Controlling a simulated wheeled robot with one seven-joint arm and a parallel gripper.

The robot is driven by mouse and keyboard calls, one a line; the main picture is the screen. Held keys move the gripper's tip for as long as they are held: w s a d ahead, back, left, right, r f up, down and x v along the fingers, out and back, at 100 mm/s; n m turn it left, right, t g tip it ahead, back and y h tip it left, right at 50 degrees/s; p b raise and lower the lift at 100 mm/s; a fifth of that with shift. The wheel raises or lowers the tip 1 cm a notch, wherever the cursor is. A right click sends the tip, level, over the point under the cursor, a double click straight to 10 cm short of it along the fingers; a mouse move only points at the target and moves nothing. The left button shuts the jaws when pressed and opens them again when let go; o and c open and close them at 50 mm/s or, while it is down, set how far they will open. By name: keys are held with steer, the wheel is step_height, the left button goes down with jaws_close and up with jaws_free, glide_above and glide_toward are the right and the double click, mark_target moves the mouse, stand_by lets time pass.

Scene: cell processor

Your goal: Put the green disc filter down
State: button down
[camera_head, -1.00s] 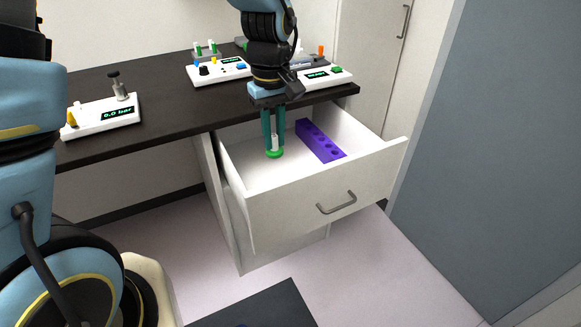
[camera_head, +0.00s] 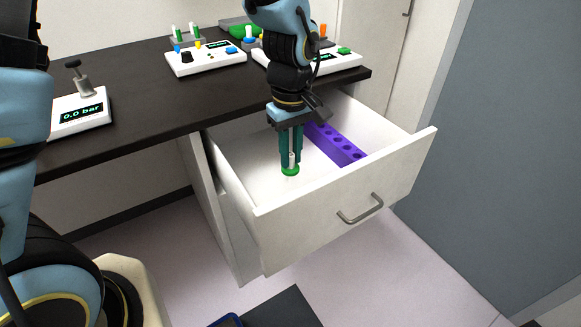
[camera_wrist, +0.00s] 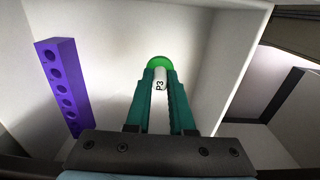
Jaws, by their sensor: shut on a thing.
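The green disc filter (camera_head: 290,170) is at the lower end of my gripper, over the open drawer (camera_head: 262,192). In the wrist view its green disc (camera_wrist: 159,62) shows beyond the fingertips, with a white stem marked P3 between the fingers. My gripper (camera_head: 291,158) points down and is shut on the filter's white stem. The same gripper shows in the wrist view (camera_wrist: 160,82). Whether the disc touches the drawer floor, I cannot tell.
A purple block with a row of holes (camera_head: 338,146) lies in the drawer to the right of my gripper. The drawer's front panel (camera_head: 350,200) and side walls surround it. White devices (camera_head: 205,58) stand on the dark worktop (camera_head: 130,110). The drawer floor around the filter is bare.

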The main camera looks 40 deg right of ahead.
steer(key=shift+w+a+f, duration=0.1)
steer(key=shift+w+f, duration=0.05)
steer(key=shift+f, duration=1.9)
steer(key=shift+w+d+f, duration=0.1)
steer(key=shift+w+f, duration=0.05)
steer(key=shift+f, duration=1.95)
steer(key=shift+w+a+f, duration=0.1)
steer(key=shift+w+f, duration=0.05)
steer(key=shift+f, duration=1.9)
steer(key=c, duration=0.8)
jaws_free()
step_height(320, 180, up, 12)
steer(key=shift+r+b, duration=0.1)
steer(key=shift+b, duration=0.3)
